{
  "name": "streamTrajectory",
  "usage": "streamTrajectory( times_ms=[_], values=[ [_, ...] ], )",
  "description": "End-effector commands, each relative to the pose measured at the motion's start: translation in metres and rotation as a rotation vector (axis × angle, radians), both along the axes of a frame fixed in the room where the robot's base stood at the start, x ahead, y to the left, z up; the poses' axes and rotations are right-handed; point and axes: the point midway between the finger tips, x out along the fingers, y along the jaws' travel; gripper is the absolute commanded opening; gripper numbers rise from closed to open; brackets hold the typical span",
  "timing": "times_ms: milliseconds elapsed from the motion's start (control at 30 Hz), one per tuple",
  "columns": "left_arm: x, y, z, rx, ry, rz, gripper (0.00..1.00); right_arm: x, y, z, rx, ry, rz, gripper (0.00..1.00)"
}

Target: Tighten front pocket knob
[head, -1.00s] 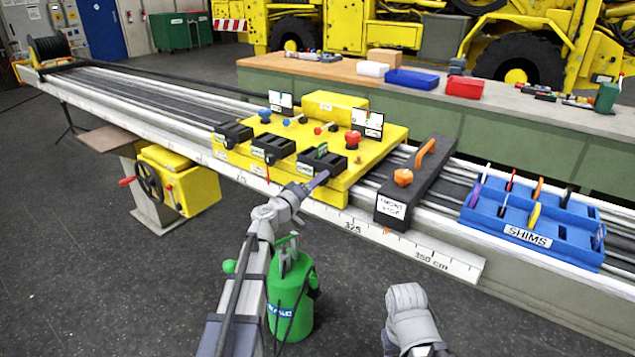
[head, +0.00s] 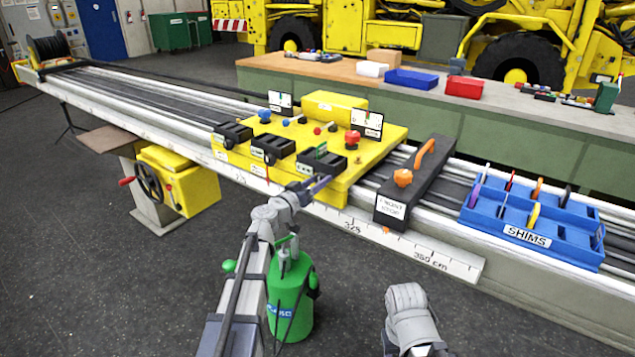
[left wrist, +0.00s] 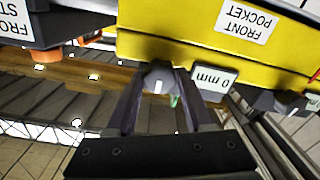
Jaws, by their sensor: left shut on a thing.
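The front pocket knob (left wrist: 158,77) is dark grey with a white mark, below the white "FRONT POCKET" label (left wrist: 246,18) in the left wrist view, which shows the label upside down. My left gripper (left wrist: 160,82) has its two dark fingers on either side of the knob, shut on it. In the head view my left gripper (head: 318,185) reaches the front side of the yellow block (head: 364,171), below a black pocket holding a green piece (head: 321,150). It hides the knob there. Of my right arm only a grey link shows; its fingers are out of view.
A small "mm" tag (left wrist: 214,80) sits close beside the knob. A black bar with an orange handle (head: 425,155) stands right of the block on the rail. A blue SHIMS tray (head: 525,237) lies farther right. A green canister (head: 290,300) stands below my left arm.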

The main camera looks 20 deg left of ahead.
Motion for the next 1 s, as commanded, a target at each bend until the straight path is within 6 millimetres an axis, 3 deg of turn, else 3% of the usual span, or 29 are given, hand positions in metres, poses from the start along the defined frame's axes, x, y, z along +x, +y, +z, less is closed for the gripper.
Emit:
streamTrajectory(
  times_ms=[500,533,767,1000],
  values=[
    [-0.0018,-0.0011,-0.001,0.021,-0.005,-0.003,0.0,0.0,-0.0001,-0.0005,0.0,0.0,0.0,0.5],
    [-0.0018,-0.0011,-0.001,0.021,-0.005,-0.003,0.53,0.0,-0.0001,-0.0005,0.0,0.0,0.0,0.5],
    [-0.001,-0.0007,-0.0006,0.018,-0.005,-0.002,0.79,0.0,0.0,-0.0003,0.0,0.0,0.0,0.5],
    [-0.0006,-0.0003,-0.0003,0.016,-0.005,-0.001,0.81,0.0,0.0,-0.0001,0.0,0.0,0.0,0.5]
  ],
)
